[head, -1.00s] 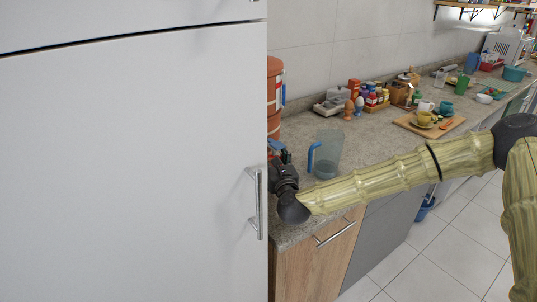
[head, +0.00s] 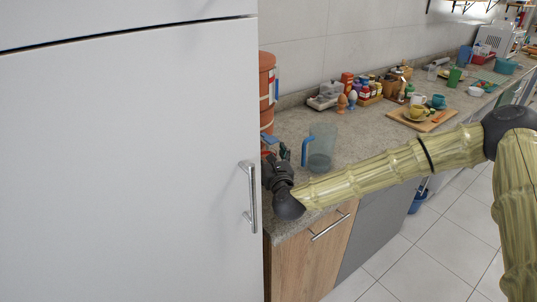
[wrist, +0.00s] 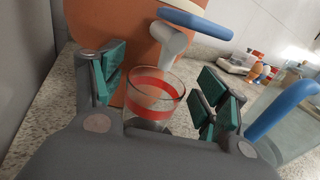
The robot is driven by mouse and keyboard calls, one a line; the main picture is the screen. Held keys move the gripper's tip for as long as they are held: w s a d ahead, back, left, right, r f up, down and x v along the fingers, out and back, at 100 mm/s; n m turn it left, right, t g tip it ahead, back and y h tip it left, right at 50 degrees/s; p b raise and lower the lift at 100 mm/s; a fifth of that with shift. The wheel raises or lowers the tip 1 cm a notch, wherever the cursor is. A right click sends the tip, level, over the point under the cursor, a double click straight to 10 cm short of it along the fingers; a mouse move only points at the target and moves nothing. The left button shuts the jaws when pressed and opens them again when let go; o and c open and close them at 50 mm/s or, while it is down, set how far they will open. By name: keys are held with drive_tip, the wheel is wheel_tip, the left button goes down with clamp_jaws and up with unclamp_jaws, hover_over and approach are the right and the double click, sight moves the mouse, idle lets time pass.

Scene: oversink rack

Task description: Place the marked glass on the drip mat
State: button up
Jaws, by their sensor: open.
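In the wrist view a clear glass with a red band (wrist: 153,98) stands upright on the counter, in front of an orange clay water filter and below its tap. My gripper (wrist: 158,97) is open, with teal pads on either side of the glass; a gap shows on both sides. The glass's lower part is hidden by the gripper body. In the head view my gripper (head: 277,158) is at the counter's near left end, partly behind the fridge edge, and the glass cannot be made out. I cannot clearly identify the drip mat in either view.
The clay filter (head: 267,85) stands close beyond my gripper. A clear pitcher with a blue handle (head: 322,146) stands just to the right. Jars, egg cups and a wooden board (head: 424,120) with cups are farther along. The white fridge (head: 130,160) borders the left.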

drive_tip(key=b+v, duration=0.2)
drive_tip(key=v, duration=0.9)
drive_tip(key=shift+s+f, duration=0.1)
drive_tip(key=shift+s, duration=0.35)
drive_tip(key=shift+w+d, duration=0.1)
idle(0.3)
